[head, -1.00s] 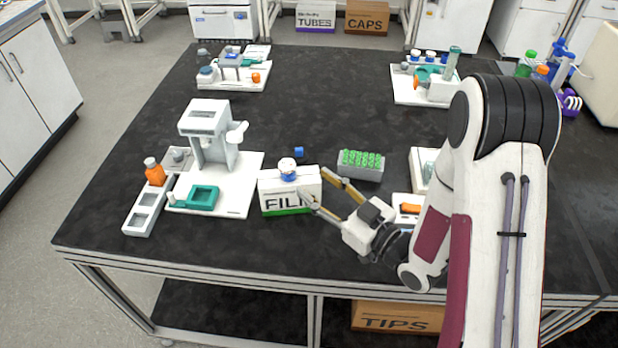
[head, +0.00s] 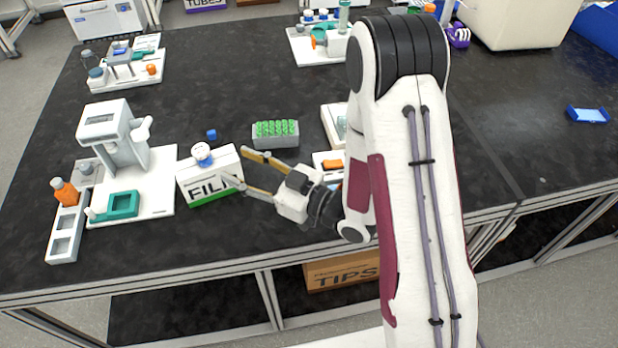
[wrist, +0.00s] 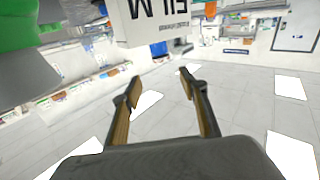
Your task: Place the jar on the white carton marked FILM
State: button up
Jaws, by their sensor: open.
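The white carton marked FILM (head: 207,182), with a green band along its bottom, stands on the black bench at centre left. A small jar (head: 202,154) with a white lid and a blue band sits upright on top of the carton, toward its back left. My gripper (head: 240,168) is open and empty at the carton's right side, its fingers pointing left toward it. In the wrist view the carton (wrist: 150,22) shows ahead, with my open gripper (wrist: 160,80) apart from it; the jar cannot be made out there.
A white device on a tray (head: 160,190) stands left of the carton. A grey rack with green caps (head: 275,142) is behind my gripper. A small blue cap (head: 211,134) lies behind the carton. Bare bench lies in front of the carton.

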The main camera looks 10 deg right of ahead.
jog(key=w+d+r+m+h, duration=0.2)
jog(key=w+d+r+h, duration=0.25)
jog(key=d+h, duration=0.4)
jog(key=s+d+r+m+h, duration=0.3)
jog(key=s+d+r+h, duration=0.15)
jog(key=d, duration=0.45)
jog(key=s+d+r+m+g, duration=0.1)
jog(key=s+r+m+g, duration=0.1)
jog(key=s, duration=1)
jog(key=s+d+r+m+g, duration=0.1)
jog(key=s+r+m+g, duration=0.1)
jog(key=s, duration=1.1)
jog(key=shift+r+m+g+h, duration=0.35)
jog(key=shift+m+g+h, duration=0.05)
jog(key=shift+m+g, duration=0.55)
